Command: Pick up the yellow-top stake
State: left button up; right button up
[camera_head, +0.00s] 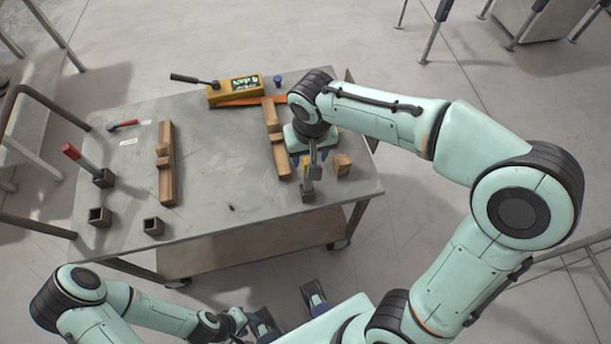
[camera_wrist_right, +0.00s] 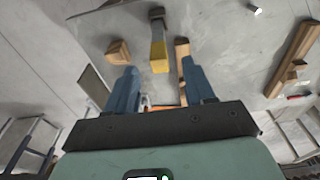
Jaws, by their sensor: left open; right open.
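The yellow-top stake (camera_head: 308,176) stands in a dark square socket (camera_head: 308,195) near the table's right front edge. In the right wrist view its yellow top (camera_wrist_right: 160,57) faces the camera, just beyond and between the open fingers. My right gripper (camera_head: 315,160) is open above and beside the stake; the arm partly hides this area in the head view. In the right wrist view the right gripper (camera_wrist_right: 160,86) holds nothing. My left gripper (camera_head: 288,309) is open and empty, low in front of the table.
Wooden rails (camera_head: 166,180) lie on the grey table (camera_head: 225,180). A wooden block (camera_head: 342,164) sits right of the stake. A yellow device (camera_head: 234,91) lies at the back. The table's middle is clear.

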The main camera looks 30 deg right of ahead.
send_over(307, 185)
jog(key=f, duration=0.4)
jog(key=shift+d, duration=0.2)
jog(key=f, duration=0.3)
jog(key=w+f, duration=0.1)
jog(key=f, duration=0.1)
jog(key=shift+d+f+b, duration=0.15)
jog(key=shift+f+b, duration=0.1)
jog(key=shift+b, duration=0.15)
grip_shut()
